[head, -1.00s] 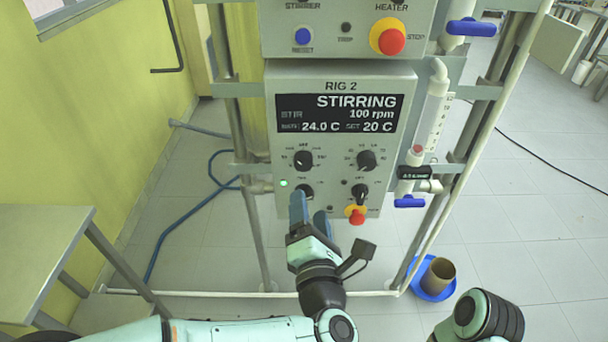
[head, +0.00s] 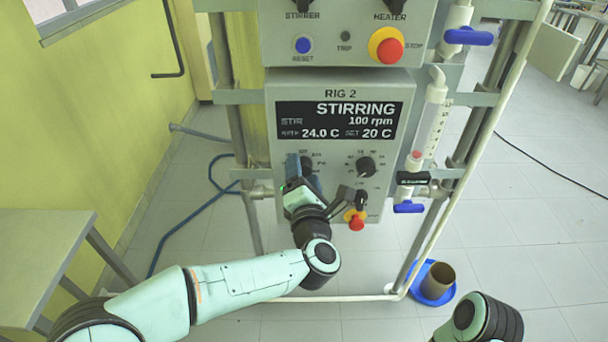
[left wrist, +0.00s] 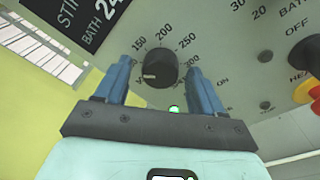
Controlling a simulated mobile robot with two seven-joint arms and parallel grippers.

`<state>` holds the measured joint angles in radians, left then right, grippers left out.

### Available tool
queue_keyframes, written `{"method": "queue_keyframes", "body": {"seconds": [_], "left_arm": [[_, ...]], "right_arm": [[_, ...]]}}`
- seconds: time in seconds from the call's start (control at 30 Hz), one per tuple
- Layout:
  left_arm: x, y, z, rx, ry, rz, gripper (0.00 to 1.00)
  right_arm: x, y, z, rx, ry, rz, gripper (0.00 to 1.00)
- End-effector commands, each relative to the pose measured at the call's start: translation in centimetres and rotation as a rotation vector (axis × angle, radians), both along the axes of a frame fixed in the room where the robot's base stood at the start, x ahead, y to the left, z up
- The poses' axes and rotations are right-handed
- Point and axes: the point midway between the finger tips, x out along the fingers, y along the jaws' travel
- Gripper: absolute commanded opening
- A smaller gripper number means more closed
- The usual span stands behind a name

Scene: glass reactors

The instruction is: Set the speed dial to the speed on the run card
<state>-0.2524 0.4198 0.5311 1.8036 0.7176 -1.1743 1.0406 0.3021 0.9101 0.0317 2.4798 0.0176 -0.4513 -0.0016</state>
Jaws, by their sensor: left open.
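The speed dial (left wrist: 161,67) is a black knob with a pale pointer mark, ringed by numbers including 150, 200 and 250. Its mark points to the lower left in the left wrist view. My left gripper (left wrist: 163,78) is open, with its blue fingers on either side of the dial; whether they touch it I cannot tell. In the head view the left gripper (head: 301,166) hides most of the dial. The display (head: 338,119) reads STIRRING, 100 rpm, 24.0 C and SET 20 C. No run card is visible. My right gripper is out of view.
A second knob (head: 365,167) sits right of the dial, above a small black switch and a red stop button (head: 356,222). Glassware with blue valve handles (head: 409,207) stands on the right. A green lamp (left wrist: 175,109) glows near the dial. A table (head: 40,255) stands left.

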Motion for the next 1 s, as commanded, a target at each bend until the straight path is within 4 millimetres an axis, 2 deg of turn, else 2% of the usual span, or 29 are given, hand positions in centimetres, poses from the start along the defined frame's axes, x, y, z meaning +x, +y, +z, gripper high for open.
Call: {"method": "queue_keyframes", "body": {"seconds": [0.03, 0.1, 0.2, 0.63, 1.0], "left_arm": [[-0.01, -0.01, -0.01, 0.0, 0.0, 0.0, 0.62], [-0.02, -0.01, -0.01, 0.0, 0.0, 0.0, 0.39], [-0.03, 0.0, 0.0, 0.0, 0.0, 0.0, 0.12], [-0.06, -0.02, -0.02, 0.078, -0.001, 0.0, 0.12], [-0.09, -0.03, -0.03, 0.377, -0.001, 0.0, 0.13]], "right_arm": [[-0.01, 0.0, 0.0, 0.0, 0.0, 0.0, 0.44], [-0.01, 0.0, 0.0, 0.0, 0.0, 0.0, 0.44], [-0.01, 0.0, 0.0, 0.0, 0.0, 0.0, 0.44], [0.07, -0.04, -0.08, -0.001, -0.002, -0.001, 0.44], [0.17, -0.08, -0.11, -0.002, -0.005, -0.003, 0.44]]}}
